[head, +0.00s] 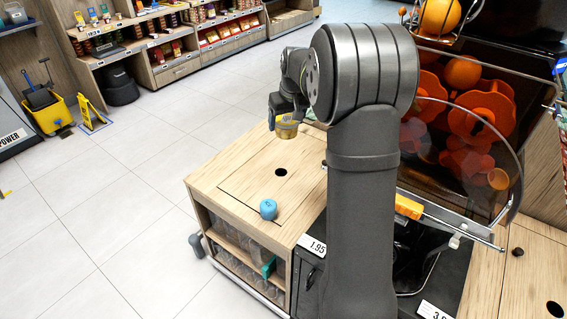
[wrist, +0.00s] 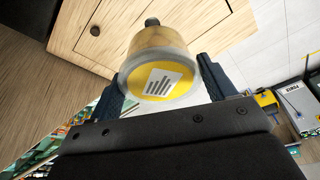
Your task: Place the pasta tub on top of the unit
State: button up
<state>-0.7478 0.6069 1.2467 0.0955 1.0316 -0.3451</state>
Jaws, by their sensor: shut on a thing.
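The pasta tub (head: 287,128) is a small clear tub with yellowish contents. In the wrist view the tub (wrist: 157,50) shows a yellow end with a white label. My gripper (head: 280,106) is shut on it, with one dark finger on each side; the gripper also shows in the wrist view (wrist: 160,72). The tub is held above the far part of the wooden unit (head: 235,172), apart from its top as far as I can tell. The unit top has a dark round hole (head: 280,172).
A small blue item (head: 268,209) stands near the unit's front edge. The orange juicer (head: 470,120) stands to the right, behind my arm. Shelves (head: 180,45) and a yellow mop bucket (head: 50,112) are far off.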

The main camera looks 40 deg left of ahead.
jog(key=w+a+f+n+g, duration=0.1)
jog(key=w+a+f+n, duration=0.15)
jog(key=w+f, duration=0.4)
jog(key=w+a+f+n, duration=0.1)
jog(key=w+a+f, duration=0.2)
jog(key=f, duration=0.7)
jog(key=s+a+f, duration=0.1)
jog(key=a+f, duration=0.1)
jog(key=a, duration=0.1)
jog(key=s+a+f, duration=0.1)
jog(key=a+f, duration=0.1)
jog(key=a, duration=0.2)
jog(key=s+a+f, duration=0.1)
jog(key=a+f, duration=0.2)
jog(key=a, duration=0.1)
jog(key=shift+s+f, duration=0.1)
jog(key=shift+s, duration=0.2)
jog(key=shift+f, duration=2)
jog(key=shift+f, duration=0.2)
jog(key=o, duration=1.1)
